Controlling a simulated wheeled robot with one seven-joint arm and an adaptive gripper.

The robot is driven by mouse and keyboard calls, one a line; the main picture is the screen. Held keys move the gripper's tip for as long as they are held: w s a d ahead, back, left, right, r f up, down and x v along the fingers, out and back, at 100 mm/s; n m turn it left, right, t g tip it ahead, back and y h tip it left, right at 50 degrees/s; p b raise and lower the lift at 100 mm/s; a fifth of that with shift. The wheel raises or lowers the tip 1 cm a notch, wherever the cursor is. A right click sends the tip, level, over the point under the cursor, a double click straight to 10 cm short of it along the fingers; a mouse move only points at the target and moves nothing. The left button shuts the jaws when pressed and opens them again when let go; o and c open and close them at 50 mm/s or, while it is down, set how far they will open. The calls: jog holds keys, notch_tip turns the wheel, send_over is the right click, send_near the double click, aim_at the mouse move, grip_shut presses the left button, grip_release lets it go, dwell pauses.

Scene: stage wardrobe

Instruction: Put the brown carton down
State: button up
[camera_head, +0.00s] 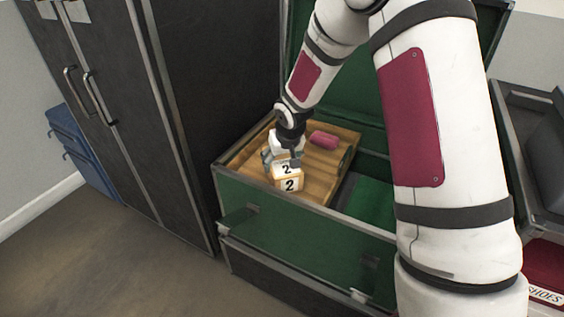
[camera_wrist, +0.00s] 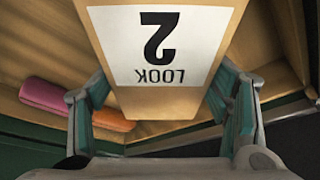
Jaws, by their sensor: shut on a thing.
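The brown carton (camera_head: 287,183) has white labels with a black 2 on its top and front. It is over the wooden tray (camera_head: 250,161) inside the green trunk, near the front edge. My gripper (camera_head: 283,158) reaches down from above and is shut on it. In the wrist view the carton (camera_wrist: 160,103) fills the middle between the two fingers of my gripper (camera_wrist: 160,115), its label reading LOOK 2 upside down. Whether its underside touches the tray cannot be told.
A pink roll (camera_head: 324,140) lies in the tray behind the carton. An orange roll (camera_wrist: 110,120) shows beside the pink one in the wrist view. The green trunk's (camera_head: 290,241) front wall rises close to the carton. Dark cabinets (camera_head: 150,110) stand at left.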

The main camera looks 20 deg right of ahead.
jog(key=o, duration=1.4)
jog(key=shift+f, duration=0.15)
jog(key=p+v, duration=0.4)
jog(key=v, duration=0.8)
jog(key=shift+r, duration=0.25)
